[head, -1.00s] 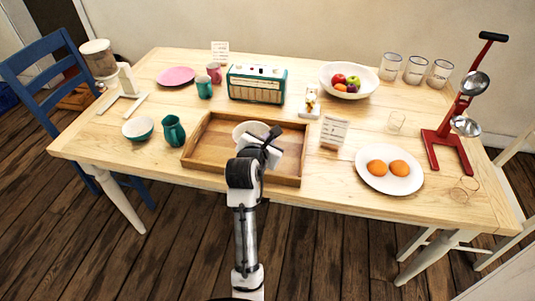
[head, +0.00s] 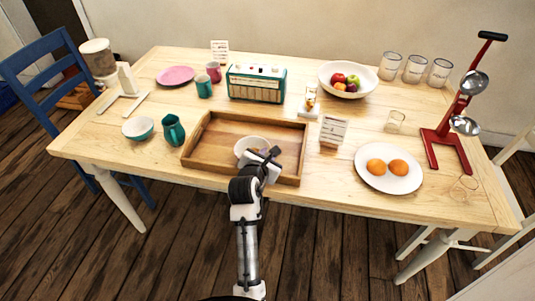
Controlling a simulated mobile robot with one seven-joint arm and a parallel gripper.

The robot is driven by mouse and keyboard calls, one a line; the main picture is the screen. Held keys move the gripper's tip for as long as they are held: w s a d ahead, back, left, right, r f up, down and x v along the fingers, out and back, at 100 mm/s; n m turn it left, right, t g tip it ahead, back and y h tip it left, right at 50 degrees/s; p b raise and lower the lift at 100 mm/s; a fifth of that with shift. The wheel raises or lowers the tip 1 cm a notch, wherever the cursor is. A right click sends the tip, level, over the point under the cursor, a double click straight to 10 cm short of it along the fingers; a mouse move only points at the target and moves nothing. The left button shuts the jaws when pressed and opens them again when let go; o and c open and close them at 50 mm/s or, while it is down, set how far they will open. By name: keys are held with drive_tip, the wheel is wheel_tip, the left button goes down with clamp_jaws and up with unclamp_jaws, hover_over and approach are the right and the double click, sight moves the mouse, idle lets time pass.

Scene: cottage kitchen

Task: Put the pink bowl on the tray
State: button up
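The pale, pinkish bowl (head: 250,145) is within the walls of the wooden tray (head: 215,158), at its front middle. My gripper (head: 268,157) is at the bowl's front right side, close against its rim. The gripper's body and wrist cover part of the bowl and of the tray's front wall. The fingers are too small and hidden to tell whether they are shut on the bowl. Whether the bowl's base touches the tray floor is also hidden.
A teal pitcher (head: 173,130) and a teal bowl (head: 138,128) stand left of the tray. A teal radio (head: 256,84) is behind it. A small card stand (head: 332,131) and a white plate with orange food (head: 389,183) are to its right.

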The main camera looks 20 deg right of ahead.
drive_tip(key=shift+o, duration=1)
drive_tip(key=shift+r, duration=0.15)
drive_tip(key=b+v, duration=0.1)
drive_tip(key=v, duration=1.1)
